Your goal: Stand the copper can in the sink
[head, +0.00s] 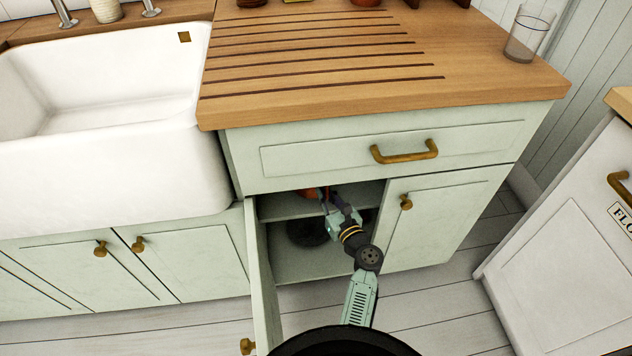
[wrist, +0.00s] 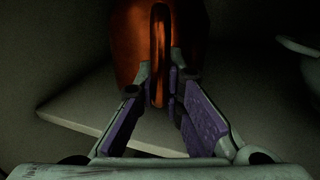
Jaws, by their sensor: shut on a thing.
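The copper can (wrist: 130,40) is upright inside the open cupboard, with its handle (wrist: 160,50) toward me in the wrist view. Its copper side (head: 307,193) shows only in part in the head view, under the cupboard's top edge. My gripper (wrist: 162,98) is shut on the handle, one purple-padded finger on each side. In the head view my gripper (head: 326,196) reaches into the cupboard at shelf height. The can's top and base are not clear. The white sink (head: 110,150) is at the left, and its visible basin is empty.
The left cupboard door (head: 262,285) stands open toward me; the right door (head: 440,220) is shut. A shelf (head: 275,207) crosses the cupboard, with a dark round thing (head: 306,232) below. A glass (head: 526,35) stands on the wooden counter (head: 480,60), beside largely clear space.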

